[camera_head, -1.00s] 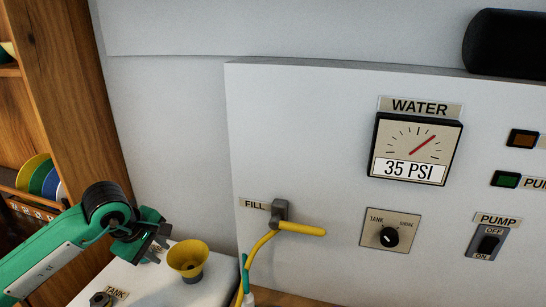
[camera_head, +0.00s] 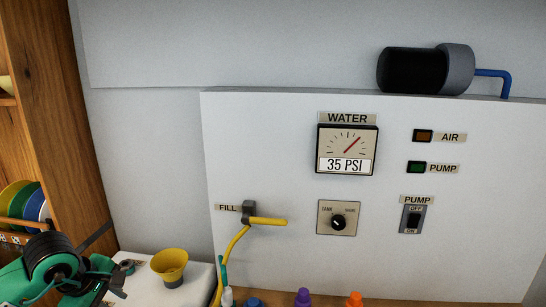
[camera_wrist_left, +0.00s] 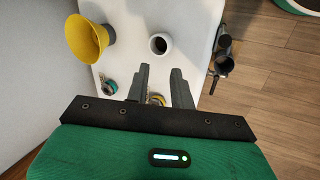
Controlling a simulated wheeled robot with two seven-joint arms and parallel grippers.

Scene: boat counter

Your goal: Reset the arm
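My left gripper (camera_head: 118,278) is at the lower left of the head view, over the white counter and left of the yellow funnel (camera_head: 170,264). The left wrist view shows its two dark fingers (camera_wrist_left: 161,82) apart, with nothing held between them. In that view the funnel (camera_wrist_left: 86,38) is at the upper left, clear of the fingers. My right gripper is not in view.
The white panel carries a 35 PSI water gauge (camera_head: 347,150), a tank knob (camera_head: 338,222), a pump switch (camera_head: 413,220) and a yellow fill lever (camera_head: 268,221). A black cylinder (camera_head: 412,70) lies on top. Purple (camera_head: 303,297) and orange (camera_head: 354,299) caps show below.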

